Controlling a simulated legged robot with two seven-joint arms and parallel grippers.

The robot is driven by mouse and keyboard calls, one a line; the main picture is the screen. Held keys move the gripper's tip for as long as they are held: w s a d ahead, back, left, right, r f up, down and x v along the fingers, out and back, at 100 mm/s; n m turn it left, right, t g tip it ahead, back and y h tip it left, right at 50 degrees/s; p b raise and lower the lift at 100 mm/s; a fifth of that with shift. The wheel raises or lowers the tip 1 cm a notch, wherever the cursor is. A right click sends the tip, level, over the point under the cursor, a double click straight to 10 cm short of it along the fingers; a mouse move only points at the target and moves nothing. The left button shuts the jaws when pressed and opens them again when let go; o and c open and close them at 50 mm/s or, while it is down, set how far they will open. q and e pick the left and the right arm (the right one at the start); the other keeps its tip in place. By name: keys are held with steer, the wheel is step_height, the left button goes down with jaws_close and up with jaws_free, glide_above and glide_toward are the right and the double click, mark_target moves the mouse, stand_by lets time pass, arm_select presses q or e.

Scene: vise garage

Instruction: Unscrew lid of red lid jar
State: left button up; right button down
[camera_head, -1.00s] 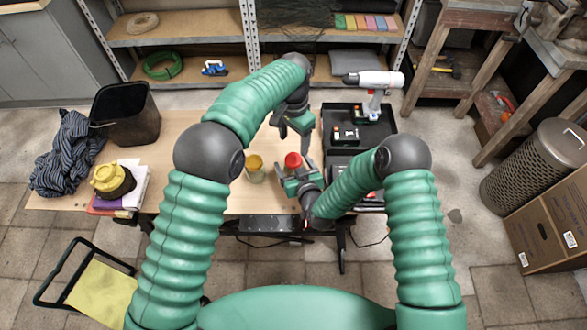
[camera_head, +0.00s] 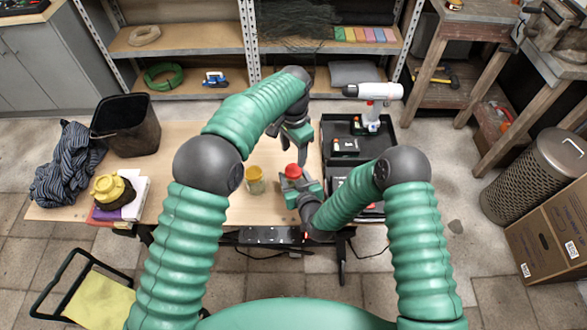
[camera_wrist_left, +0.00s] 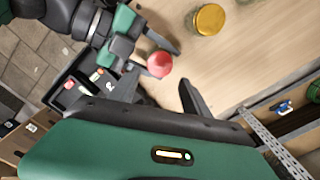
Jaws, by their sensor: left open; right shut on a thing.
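The red lid jar (camera_head: 293,171) is on the wooden table near its front edge. Its red lid also shows in the left wrist view (camera_wrist_left: 160,64), and its body is mostly hidden. My right gripper (camera_head: 300,184) is shut on the jar from the right, below the lid; its fingers show beside the lid in the left wrist view (camera_wrist_left: 146,58). My left gripper (camera_head: 295,150) is open and empty, pointing down just above and behind the red lid. In the left wrist view its two spread fingers (camera_wrist_left: 158,92) are near the lid, with the lid apart from them.
A jar with a yellow lid (camera_head: 254,178) stands just left of the red one. A black tool case (camera_head: 385,140) with a white drill (camera_head: 374,92) lies at the right. A black bin (camera_head: 125,125) and a striped cloth (camera_head: 68,160) are at the left.

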mark_target(294, 169)
arm_select(q)
steer(key=m, duration=1.1)
steer(key=shift+m, duration=0.4)
steer(key=m, duration=1.3)
steer(key=shift+m, duration=0.4)
step_height(294, 169, down, 8)
steer(key=shift+r, duration=0.1)
